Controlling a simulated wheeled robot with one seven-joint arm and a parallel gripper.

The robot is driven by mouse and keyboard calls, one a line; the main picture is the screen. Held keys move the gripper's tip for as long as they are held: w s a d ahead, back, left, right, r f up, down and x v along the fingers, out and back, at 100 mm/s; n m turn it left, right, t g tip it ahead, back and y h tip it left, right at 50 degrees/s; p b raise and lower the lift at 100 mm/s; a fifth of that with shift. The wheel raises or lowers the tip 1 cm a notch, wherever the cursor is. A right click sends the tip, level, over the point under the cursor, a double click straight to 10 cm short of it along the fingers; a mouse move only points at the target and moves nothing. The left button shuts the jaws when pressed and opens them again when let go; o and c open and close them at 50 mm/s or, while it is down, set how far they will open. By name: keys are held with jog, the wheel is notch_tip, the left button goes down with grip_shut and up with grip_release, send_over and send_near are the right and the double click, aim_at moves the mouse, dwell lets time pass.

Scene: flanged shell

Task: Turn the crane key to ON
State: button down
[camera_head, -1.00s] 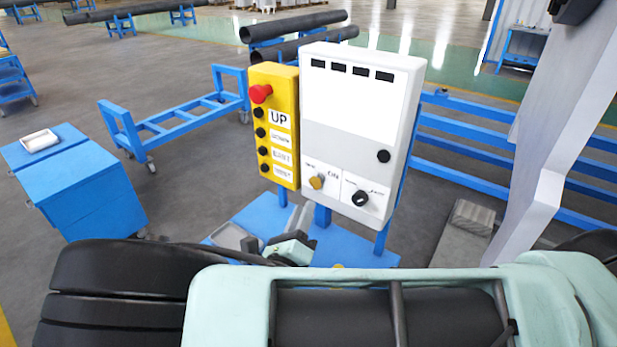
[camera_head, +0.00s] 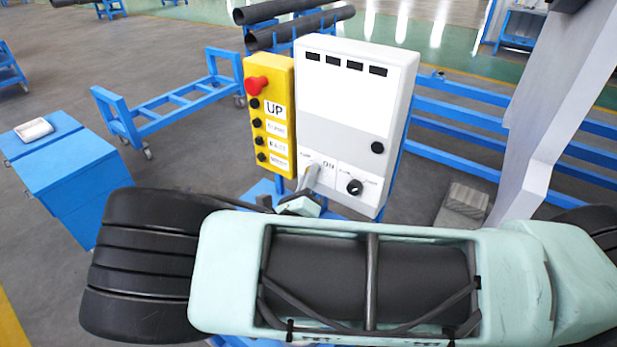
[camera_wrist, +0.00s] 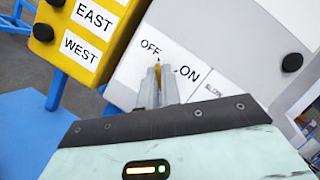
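The white and grey control box (camera_head: 350,110) stands upright, with the crane key on its lower left face. In the wrist view the brass-coloured crane key (camera_wrist: 158,68) shows as a thin strip between my fingertips, between the words OFF and ON. My gripper (camera_wrist: 158,84) points at the panel, with its two narrow fingers close together at the key. Whether they press on it cannot be told. In the head view my gripper (camera_head: 310,180) covers the key. The pointer direction of the key is mostly hidden.
A yellow button box (camera_head: 270,120) with a red stop button (camera_head: 256,86) adjoins on the left. A black knob (camera_head: 354,187) sits right of the key. Another black button (camera_head: 377,147) is above it. A blue cabinet (camera_head: 75,185) stands at left, blue rails (camera_head: 460,120) at right.

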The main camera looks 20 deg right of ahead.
jog(key=shift+f+m+b, duration=0.1)
jog(key=shift+m+b, duration=0.3)
jog(key=shift+m, duration=0.1)
jog(key=shift+w+a+m+g+h+b, duration=0.1)
jog(key=shift+m+g+h+b, duration=1.25)
jog(key=shift+m, duration=2.65)
jog(key=shift+w+a+m+g+h+b, duration=0.1)
jog(key=shift+m+g+h+b, duration=0.75)
jog(key=shift+m+g+b, duration=2.1)
jog(key=shift+w+a+m+g+h+b, duration=0.1)
jog(key=shift+m+g+h+b, duration=0.7)
jog(key=shift+m, duration=4.25)
jog(key=shift+h+p, duration=0.3)
jog(key=shift+p, duration=0.05)
jog(key=c, duration=1.6)
grip_release()
